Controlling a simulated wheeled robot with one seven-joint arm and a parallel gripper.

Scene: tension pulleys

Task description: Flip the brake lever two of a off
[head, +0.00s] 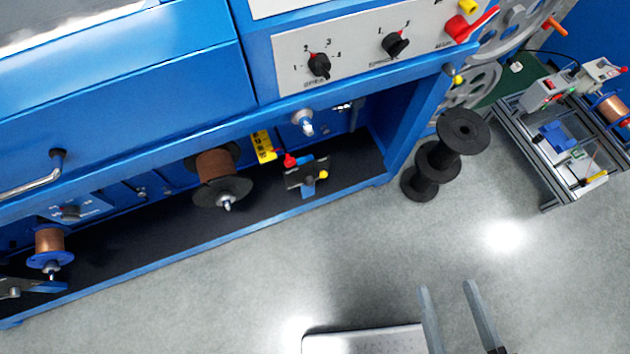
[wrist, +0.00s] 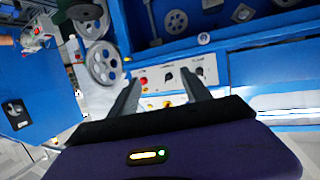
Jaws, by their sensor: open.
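I cannot tell which part is brake lever two of a, as no label for it is readable. A lever with a red handle (head: 478,24) sticks out at the right end of the grey control panel (head: 360,62). A small black and blue mechanism (head: 308,177) with a red knob (head: 290,160) sits in the lower bay of the blue machine. My gripper (head: 448,287) is open and empty over the floor, well apart from the machine in the head view. In the wrist view, my gripper (wrist: 160,78) points towards a panel with knobs (wrist: 170,80).
Stacked black spools (head: 438,158) stand on the floor right of the blue machine. A framed bench (head: 560,150) with small devices stands at the far right. Copper wire spools (head: 216,165) sit in the lower bay. The grey floor (head: 400,250) in front is mostly clear.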

